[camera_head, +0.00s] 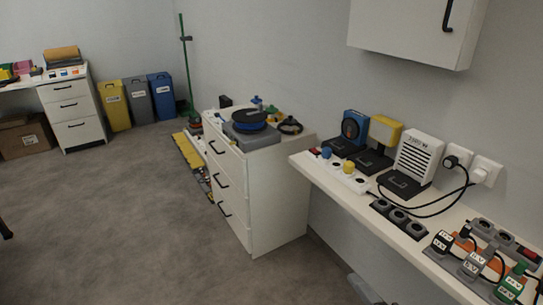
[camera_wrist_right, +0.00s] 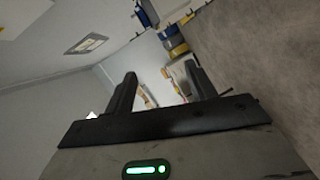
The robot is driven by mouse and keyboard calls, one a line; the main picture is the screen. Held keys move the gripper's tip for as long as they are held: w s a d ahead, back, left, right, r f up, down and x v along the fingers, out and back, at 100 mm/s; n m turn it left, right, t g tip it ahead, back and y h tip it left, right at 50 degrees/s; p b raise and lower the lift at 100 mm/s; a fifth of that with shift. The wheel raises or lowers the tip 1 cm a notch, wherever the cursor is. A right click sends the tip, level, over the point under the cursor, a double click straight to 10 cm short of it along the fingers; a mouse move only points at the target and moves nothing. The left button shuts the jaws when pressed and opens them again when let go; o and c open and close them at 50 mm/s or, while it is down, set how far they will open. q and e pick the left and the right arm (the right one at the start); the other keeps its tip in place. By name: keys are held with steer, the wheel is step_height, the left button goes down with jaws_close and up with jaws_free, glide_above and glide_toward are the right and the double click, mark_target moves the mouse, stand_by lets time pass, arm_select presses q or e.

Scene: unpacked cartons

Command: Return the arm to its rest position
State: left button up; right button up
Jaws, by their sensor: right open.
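My right gripper (camera_wrist_right: 160,72) shows in the right wrist view. Its two dark fingers stand wide apart with nothing between them, and it touches nothing that I can see. The wrist view is tilted, with wall and grey floor beyond the fingers. Neither gripper can be made out in the head view. My left gripper is in no view.
A white drawer cabinet (camera_head: 275,205) stands mid-room beside a wall shelf (camera_head: 345,196) with sockets, plugs and devices. A wall cupboard (camera_head: 410,28) hangs above. Yellow (camera_head: 114,106), grey (camera_head: 139,101) and blue (camera_head: 162,97) bins stand far back. The carpet (camera_head: 110,220) is largely clear.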

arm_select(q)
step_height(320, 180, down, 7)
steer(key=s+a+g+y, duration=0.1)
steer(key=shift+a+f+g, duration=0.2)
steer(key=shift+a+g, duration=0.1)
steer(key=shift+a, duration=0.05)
arm_select(e)
steer(key=s+f+m+g, duration=0.2)
steer(key=s+f+m, duration=0.1)
steer(key=f+m, duration=0.4)
steer(key=s+d+f+m+g+h, duration=0.1)
steer(key=s+f+m+g, duration=0.1)
steer(key=f+m, duration=0.6)
steer(key=shift+s+d+f, duration=0.2)
steer(key=shift+s+f, duration=0.3)
steer(key=shift+s, duration=0.3)
